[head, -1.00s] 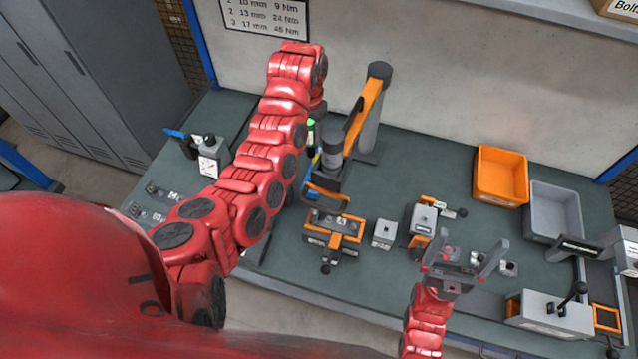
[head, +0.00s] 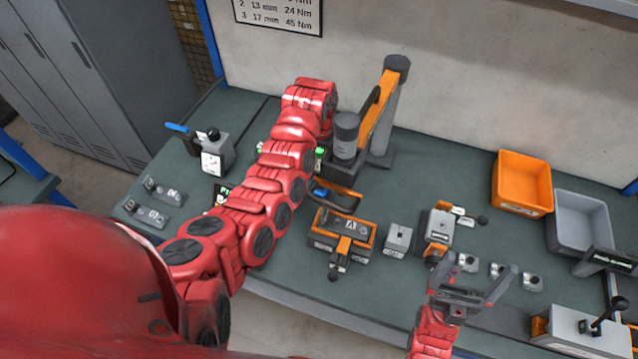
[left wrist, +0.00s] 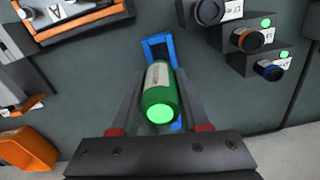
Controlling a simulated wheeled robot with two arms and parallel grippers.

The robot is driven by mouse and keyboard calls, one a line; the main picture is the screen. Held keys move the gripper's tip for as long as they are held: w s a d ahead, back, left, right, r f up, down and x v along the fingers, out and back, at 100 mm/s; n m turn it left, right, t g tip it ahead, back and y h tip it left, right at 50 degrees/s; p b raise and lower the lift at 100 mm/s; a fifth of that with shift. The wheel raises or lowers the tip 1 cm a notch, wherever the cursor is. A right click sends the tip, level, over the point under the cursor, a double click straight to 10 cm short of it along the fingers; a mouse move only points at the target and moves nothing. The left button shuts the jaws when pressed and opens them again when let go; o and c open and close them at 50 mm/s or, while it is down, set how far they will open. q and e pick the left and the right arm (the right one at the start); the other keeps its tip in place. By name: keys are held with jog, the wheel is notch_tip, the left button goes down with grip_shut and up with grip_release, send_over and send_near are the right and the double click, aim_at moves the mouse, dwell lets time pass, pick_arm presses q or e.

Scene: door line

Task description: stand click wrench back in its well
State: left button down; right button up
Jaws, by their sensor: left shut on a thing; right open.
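The click wrench (left wrist: 160,95) is a green round-handled tool with a pale label band and a bright green end facing the left wrist camera. My left gripper (left wrist: 157,72) is shut on it, one finger on each side. A blue frame-like part (left wrist: 158,42) shows just beyond the handle; I cannot tell whether it touches the wrench. In the head view my left gripper is hidden behind my red arm, with a bit of green (head: 320,152) showing beside it. My right gripper (head: 478,268) is open and empty over the front right of the bench.
Several dark holders with coloured round ends and green lights (left wrist: 254,40) stand at upper right in the left wrist view. A grey press with an orange arm (head: 384,110) and an orange-framed fixture (head: 343,232) stand close by. The orange bin (head: 522,182) is farther right.

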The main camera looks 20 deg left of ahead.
pick_arm(q)
notch_tip(320, 180, down, 3)
jog(key=shift+r+p, duration=0.1)
jog(key=shift+p, duration=0.35)
jog(key=shift+s+f+p, duration=0.1)
jog(key=shift+f+p, duration=0.25)
jog(key=shift+f, duration=1.65)
jog(key=shift+f, duration=0.25)
jog(key=shift+c, duration=1.9)
grip_release()
jog(key=shift+r, duration=0.1)
